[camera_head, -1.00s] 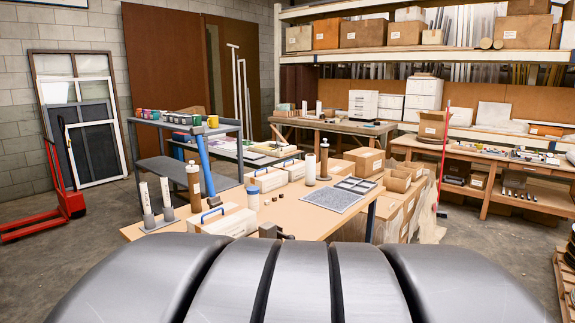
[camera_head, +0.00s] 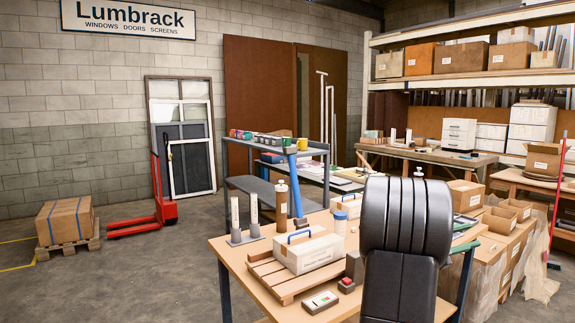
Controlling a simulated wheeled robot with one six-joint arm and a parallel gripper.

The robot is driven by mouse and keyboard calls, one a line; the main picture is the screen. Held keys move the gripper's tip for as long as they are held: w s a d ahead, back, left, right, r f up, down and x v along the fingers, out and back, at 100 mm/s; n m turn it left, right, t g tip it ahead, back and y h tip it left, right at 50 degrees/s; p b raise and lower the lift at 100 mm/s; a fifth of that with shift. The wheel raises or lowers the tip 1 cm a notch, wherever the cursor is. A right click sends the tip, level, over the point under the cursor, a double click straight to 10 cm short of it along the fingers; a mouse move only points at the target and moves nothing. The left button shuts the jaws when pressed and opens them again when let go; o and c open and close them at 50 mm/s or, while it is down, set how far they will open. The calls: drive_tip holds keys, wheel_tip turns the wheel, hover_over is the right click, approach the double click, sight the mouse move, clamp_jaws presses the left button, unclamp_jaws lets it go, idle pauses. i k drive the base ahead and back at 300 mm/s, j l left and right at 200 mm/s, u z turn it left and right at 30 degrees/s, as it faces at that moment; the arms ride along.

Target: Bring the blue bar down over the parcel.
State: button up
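I cannot tell whether this box is the parcel. A brown carton with blue straps (camera_head: 65,221) sits on a pallet on the floor at the far left. My black arm fills the right foreground; my gripper does not show.
Two white cylinders in grey holders (camera_head: 254,216) and a brown bottle (camera_head: 281,206) stand left of the bar. A control box with a green button (camera_head: 320,301) and a red-button block (camera_head: 347,284) are near the front. A red pallet truck (camera_head: 160,196) stands left; floor between is clear.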

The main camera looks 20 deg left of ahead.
sight(289, 152)
drive_tip(key=i+j+u, duration=0.35)
drive_tip(key=i+j, duration=0.5)
drive_tip(key=j, duration=0.2)
drive_tip(key=i+j+u, duration=0.35)
drive_tip(key=i+j, duration=0.5)
drive_tip(key=i, duration=0.1)
